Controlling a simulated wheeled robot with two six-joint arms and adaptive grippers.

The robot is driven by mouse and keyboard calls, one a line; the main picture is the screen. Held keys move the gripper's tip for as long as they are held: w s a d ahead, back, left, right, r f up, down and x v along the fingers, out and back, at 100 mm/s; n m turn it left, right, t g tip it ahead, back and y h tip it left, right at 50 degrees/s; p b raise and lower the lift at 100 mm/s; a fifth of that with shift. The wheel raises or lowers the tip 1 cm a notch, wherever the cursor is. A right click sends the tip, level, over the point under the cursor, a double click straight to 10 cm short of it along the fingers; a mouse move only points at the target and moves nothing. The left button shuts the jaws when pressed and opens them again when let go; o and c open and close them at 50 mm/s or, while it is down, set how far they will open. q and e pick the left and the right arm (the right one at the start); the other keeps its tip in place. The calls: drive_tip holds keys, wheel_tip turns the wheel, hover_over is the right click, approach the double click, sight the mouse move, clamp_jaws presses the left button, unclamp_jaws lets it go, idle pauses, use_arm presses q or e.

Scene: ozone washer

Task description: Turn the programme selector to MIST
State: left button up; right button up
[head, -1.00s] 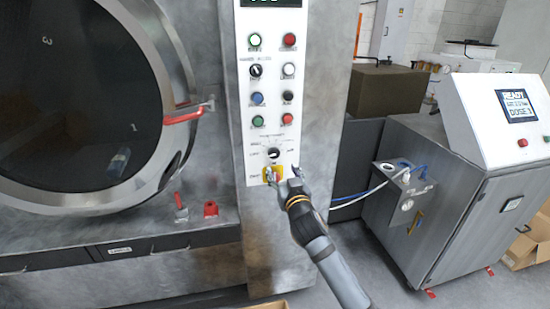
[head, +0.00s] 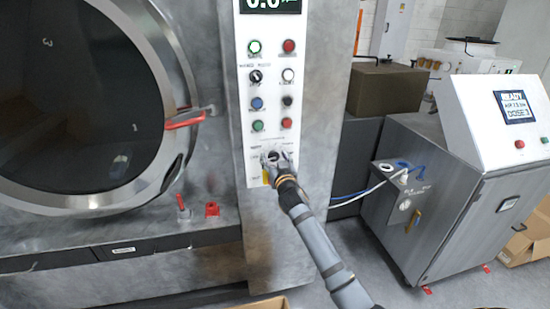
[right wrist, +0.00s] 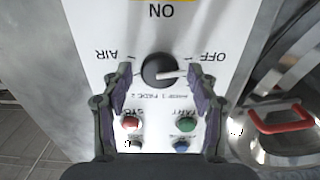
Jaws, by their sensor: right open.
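The programme selector (right wrist: 160,70) is a round black knob with a white pointer line, on the white control panel (head: 270,68). The right wrist view sees the panel upside down. There the pointer lies toward the picture's right, on the side of the OFF label (right wrist: 208,57). The AIR label (right wrist: 121,55) is on the other side; small lettering below the knob is too blurred to read surely. My right gripper (head: 276,161) is open, its fingers on either side of the knob with gaps visible in the right wrist view. My left gripper is out of view.
The washer's round door with a red handle (head: 185,121) is left. A steel cabinet with a READY screen (head: 515,106) stands right.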

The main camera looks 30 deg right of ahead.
drive_tip(key=shift+c, duration=0.5)
drive_tip(key=c, duration=1)
drive_tip(key=shift+f+m+b, duration=0.2)
drive_tip(key=shift+m+b, duration=0.3)
drive_tip(key=shift+b, duration=0.35)
drive_tip(key=shift+c, duration=0.2)
drive_tip(key=shift+m+b, duration=1.1)
drive_tip(key=shift+b, duration=0.15)
drive_tip(key=m+b, duration=0.2)
drive_tip(key=shift+d+m+b, duration=0.1)
drive_tip(key=shift+m+b, duration=0.2)
drive_tip(key=shift+m, duration=0.1)
drive_tip(key=shift+r+m+b, duration=0.1)
drive_tip(key=shift+m+b, duration=0.5)
drive_tip(key=shift+m, duration=0.2)
